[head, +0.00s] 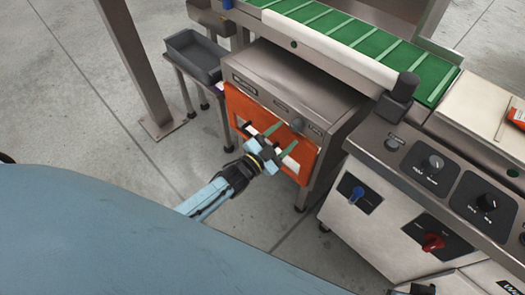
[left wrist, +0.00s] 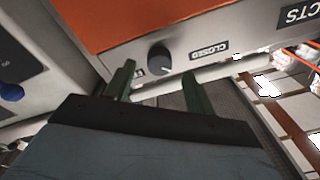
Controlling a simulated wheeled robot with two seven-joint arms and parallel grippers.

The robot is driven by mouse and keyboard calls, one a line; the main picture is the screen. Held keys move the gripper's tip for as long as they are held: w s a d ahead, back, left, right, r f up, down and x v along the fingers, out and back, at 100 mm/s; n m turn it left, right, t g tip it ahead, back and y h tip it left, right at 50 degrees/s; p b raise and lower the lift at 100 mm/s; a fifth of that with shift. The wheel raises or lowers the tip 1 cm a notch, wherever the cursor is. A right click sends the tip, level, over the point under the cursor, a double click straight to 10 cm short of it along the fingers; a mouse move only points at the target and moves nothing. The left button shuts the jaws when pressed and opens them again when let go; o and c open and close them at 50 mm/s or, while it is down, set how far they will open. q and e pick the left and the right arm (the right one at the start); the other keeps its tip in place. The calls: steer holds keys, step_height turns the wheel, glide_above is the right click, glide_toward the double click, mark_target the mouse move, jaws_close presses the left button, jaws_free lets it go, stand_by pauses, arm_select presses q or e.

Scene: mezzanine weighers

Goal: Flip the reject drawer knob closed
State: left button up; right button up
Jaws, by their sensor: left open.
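The reject drawer knob (head: 297,124) is a small dark grey round knob on the grey front strip of a metal cabinet, above an orange panel. In the left wrist view the knob (left wrist: 160,60) shows upside down, with a "CLOSED" label (left wrist: 209,49) on one side and another label partly hidden by a finger on the other. Which way the knob points is hard to tell. My left gripper (head: 290,133) is open and empty in front of the cabinet. In the left wrist view its green fingers lie to either side of the knob, apparently not touching it. My right gripper is not in view.
A grey tray (head: 195,55) stands on a small table left of the cabinet. A green conveyor (head: 350,35) runs behind. A control console (head: 400,195) with a blue knob (head: 358,193) and a red knob (head: 432,242) stands close on the right. Floor is clear at left.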

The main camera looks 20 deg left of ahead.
arm_select(q)
steer(key=p+v, duration=0.2)
steer(key=v, duration=0.8)
steer(key=shift+s, duration=0.2)
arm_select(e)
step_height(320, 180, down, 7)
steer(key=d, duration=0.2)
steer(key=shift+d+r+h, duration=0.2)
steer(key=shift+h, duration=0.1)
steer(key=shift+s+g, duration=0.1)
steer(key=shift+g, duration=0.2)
